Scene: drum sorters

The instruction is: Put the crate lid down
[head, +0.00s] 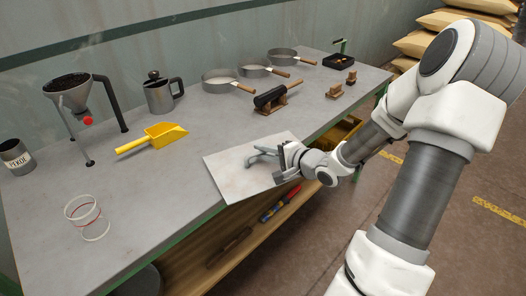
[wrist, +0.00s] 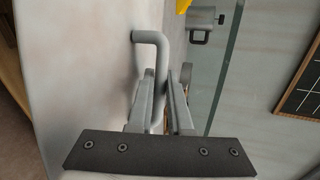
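The crate lid (head: 230,171) is a flat, pale grey panel with a bent grey bar handle (head: 262,152). In the head view it is at the front edge of the workbench, partly over the top and partly past the edge. I cannot tell whether it touches the bench. My gripper (head: 284,160) is at the handle, on the lid's right side. In the wrist view the handle (wrist: 151,37) runs down between the two fingers of my gripper (wrist: 162,88), which are closed around it.
On the workbench (head: 150,210) stand a glass (head: 88,218), a yellow scoop (head: 158,138), a metal pot (head: 160,96), a funnel stand (head: 72,98) and several round sieves (head: 222,82). A black-and-wood tool (head: 270,97) lies behind the lid.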

